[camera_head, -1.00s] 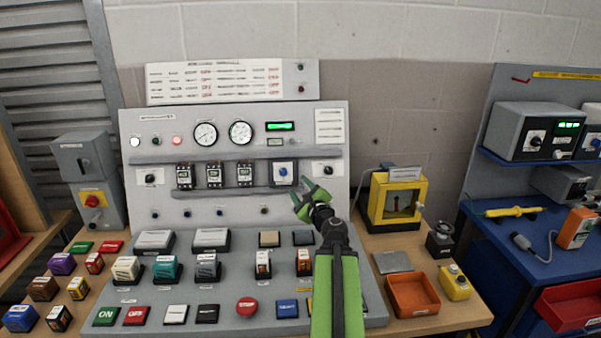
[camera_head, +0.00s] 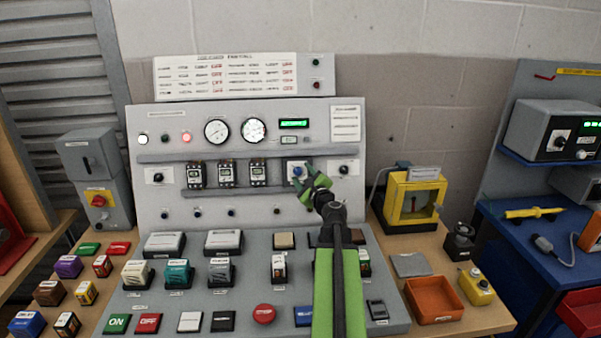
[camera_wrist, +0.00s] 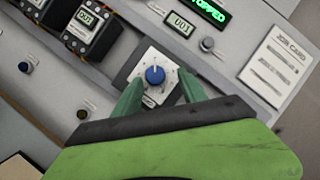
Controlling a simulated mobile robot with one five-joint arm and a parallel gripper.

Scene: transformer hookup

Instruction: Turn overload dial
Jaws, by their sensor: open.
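The overload dial is a blue round knob (camera_wrist: 155,75) on a white square plate (camera_wrist: 146,91), on the upright grey panel. In the head view the blue knob (camera_head: 297,171) shows just beyond my fingertips. My gripper (camera_head: 303,179) reaches up to it from the lower right. In the wrist view my gripper (camera_wrist: 161,84) is open, with one green finger on each side of the plate's lower part. The knob lies between and slightly beyond the fingertips. I cannot tell whether either finger touches it.
Several black relay modules (camera_head: 227,174) sit left of the dial, and a black knob (camera_head: 344,170) sits to its right. A green display (camera_head: 294,123) and gauges (camera_head: 253,130) are above. The sloped desk (camera_head: 250,262) below holds several switches and buttons. A yellow-framed box (camera_head: 414,198) stands right.

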